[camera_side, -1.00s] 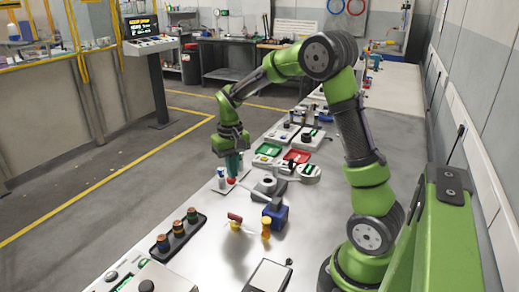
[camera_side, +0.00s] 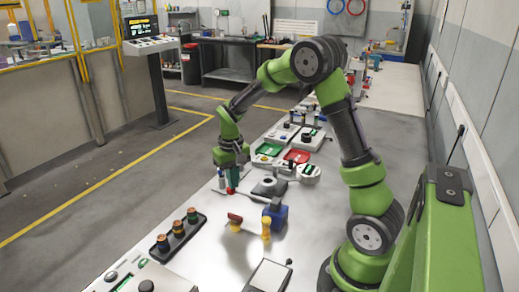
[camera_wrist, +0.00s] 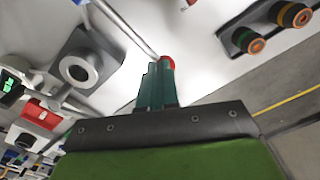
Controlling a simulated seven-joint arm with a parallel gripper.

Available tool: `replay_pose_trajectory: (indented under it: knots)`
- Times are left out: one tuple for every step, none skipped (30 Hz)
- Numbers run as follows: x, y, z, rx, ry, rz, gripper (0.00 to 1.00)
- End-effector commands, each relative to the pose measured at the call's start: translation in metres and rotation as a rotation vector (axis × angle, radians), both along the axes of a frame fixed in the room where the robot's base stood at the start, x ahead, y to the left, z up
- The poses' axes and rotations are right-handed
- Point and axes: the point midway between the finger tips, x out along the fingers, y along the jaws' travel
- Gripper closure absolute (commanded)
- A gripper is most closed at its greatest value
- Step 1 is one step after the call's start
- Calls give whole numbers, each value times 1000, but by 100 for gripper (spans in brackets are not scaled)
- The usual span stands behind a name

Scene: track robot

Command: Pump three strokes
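The hand pump has a blue block (camera_side: 276,214) and a thin pale lever (camera_side: 252,195) that runs left to a red knob (camera_side: 231,190). In the side view the lever is close to level. My gripper (camera_side: 232,181) points down, with its teal fingertips right at the red knob. In the wrist view the fingers (camera_wrist: 157,85) are together. The red knob (camera_wrist: 168,63) shows at their tips, partly hidden, at the end of the lever (camera_wrist: 125,27). The knob appears to be under the fingertips rather than between them.
A black strip with several orange-topped buttons (camera_side: 177,235) lies in front. A red and yellow part (camera_side: 235,220) and a yellow post (camera_side: 266,228) stand near the blue block. A grey holder with a ring (camera_side: 269,182) and green and red trays (camera_side: 297,156) are behind.

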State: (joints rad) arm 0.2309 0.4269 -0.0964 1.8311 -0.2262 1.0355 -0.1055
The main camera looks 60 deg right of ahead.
Motion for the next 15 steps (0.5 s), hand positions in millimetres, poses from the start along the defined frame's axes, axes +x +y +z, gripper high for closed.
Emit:
replay_pose_trajectory:
  knots:
    - [-1,0,0,1,3,-1,100]
    - [-1,0,1,1,3,-1,100]
    - [-1,0,4,1,3,-2,100]
    - [-1,0,6,1,2,-2,100]
    - [0,0,8,1,2,-1,100]
    - [0,0,11,1,2,-2,100]
    - [0,0,14,1,2,-2,100]
    - [0,0,16,0,1,-1,100]
    - [0,0,20,-1,0,-1,100]
    - [0,0,22,0,1,-1,100]
    - [0,0,25,0,0,-1,100]
    - [0,0,28,0,-1,0,100]
    - [0,0,31,0,0,0,100]
    - [0,0,33,0,0,-1,100]
    - [0,0,37,0,-1,0,100]
